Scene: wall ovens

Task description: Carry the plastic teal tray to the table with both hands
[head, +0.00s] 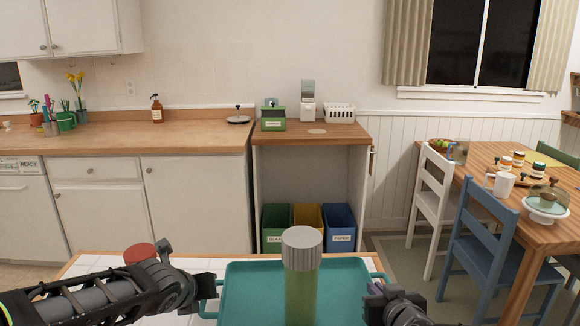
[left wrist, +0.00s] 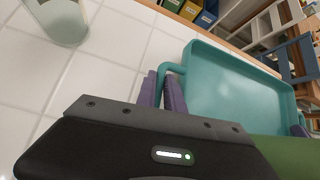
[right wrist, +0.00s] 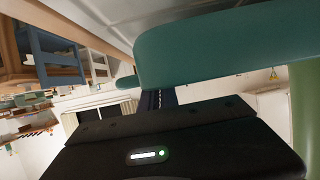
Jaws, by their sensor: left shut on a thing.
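The teal tray (head: 338,276) is at the bottom middle of the head view, over a white tiled counter. A green cylinder with a grey ribbed cap (head: 301,238) stands upright at the tray. My left gripper (head: 212,287) is shut on the tray's left handle; the left wrist view shows its purple fingers (left wrist: 168,92) around the handle. My right gripper (head: 376,288) is at the tray's right handle. In the right wrist view its dark fingertips (right wrist: 158,98) are by the tray's edge, and their grip is hidden. The wooden table (head: 487,163) stands at the right.
A white chair (head: 433,190) and a blue chair (head: 482,235) stand at the table's near side. The table holds a mug (head: 503,184), jars and a cake stand (head: 546,208). A red-topped item (head: 139,253) is on the tiles at left. Bins (head: 340,226) stand under the far counter.

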